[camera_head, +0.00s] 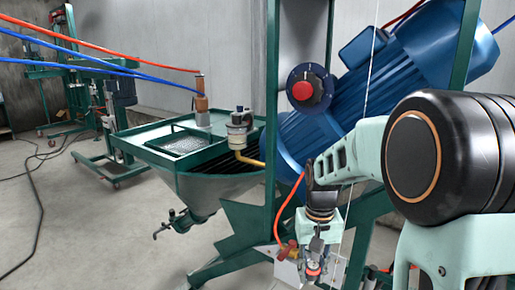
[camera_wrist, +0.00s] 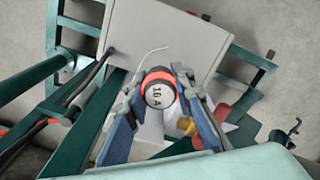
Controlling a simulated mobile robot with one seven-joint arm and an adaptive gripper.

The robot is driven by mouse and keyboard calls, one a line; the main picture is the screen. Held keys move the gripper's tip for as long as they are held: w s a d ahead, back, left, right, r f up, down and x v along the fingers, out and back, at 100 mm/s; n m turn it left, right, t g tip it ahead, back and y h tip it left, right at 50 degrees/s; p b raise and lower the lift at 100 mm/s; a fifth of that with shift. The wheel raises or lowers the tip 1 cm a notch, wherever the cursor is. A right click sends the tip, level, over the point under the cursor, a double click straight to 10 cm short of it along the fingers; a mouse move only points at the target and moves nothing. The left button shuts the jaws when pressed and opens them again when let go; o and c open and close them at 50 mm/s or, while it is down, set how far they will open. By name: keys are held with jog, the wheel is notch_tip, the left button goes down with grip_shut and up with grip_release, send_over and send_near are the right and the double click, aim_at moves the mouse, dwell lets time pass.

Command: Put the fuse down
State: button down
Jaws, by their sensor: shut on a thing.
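The fuse (camera_wrist: 160,93) is a small round piece with a pale end face marked "16 A" and an orange-red ring. In the wrist view it sits between the two fingertips of my gripper (camera_wrist: 160,84), which is shut on it. In the head view my gripper (camera_head: 315,255) hangs pointing down at the lower middle. The fuse (camera_head: 313,268) shows there as a small reddish bit at the fingertips. The fingers partly hide its sides.
A light grey box (camera_wrist: 185,35) on the green frame lies beyond the fuse in the wrist view. A green spraying machine with a hopper (camera_head: 215,190) and a large blue motor (camera_head: 420,50) stand close by. Open concrete floor (camera_head: 100,230) lies at the left.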

notch_tip(320, 180, up, 15)
jog(key=s+p, duration=0.2)
jog(key=p, duration=1.9)
jog(key=shift+p, duration=0.35)
jog(key=shift+f, duration=0.15)
